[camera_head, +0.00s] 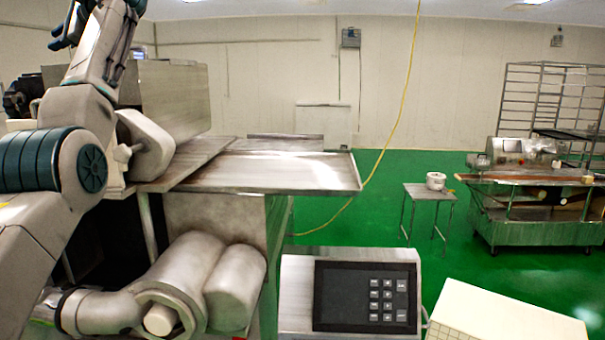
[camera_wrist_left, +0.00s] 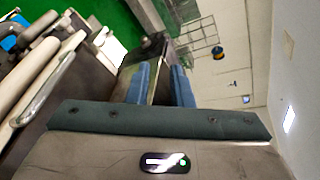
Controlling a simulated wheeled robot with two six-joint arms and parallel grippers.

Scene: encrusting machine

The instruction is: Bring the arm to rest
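My left arm (camera_head: 45,180) comes in from the left and bends upward beside the machine. Its wrist and left gripper (camera_head: 95,30) are raised at the top left of the head view, partly cut off by the upper edge. In the wrist view the two blue fingers of the left gripper (camera_wrist_left: 160,86) stand apart with a gap between them. Nothing is held in the gap; only background shows through it. My right gripper is in neither view.
The encrusting machine's metal tray (camera_head: 270,172) lies right of my arm, with a control panel (camera_head: 365,292) below. A white box (camera_head: 500,318) is at the lower right. A small table (camera_head: 428,192), a cart (camera_head: 540,215) and a rack (camera_head: 550,90) stand farther back. Green floor (camera_head: 350,222) is clear between.

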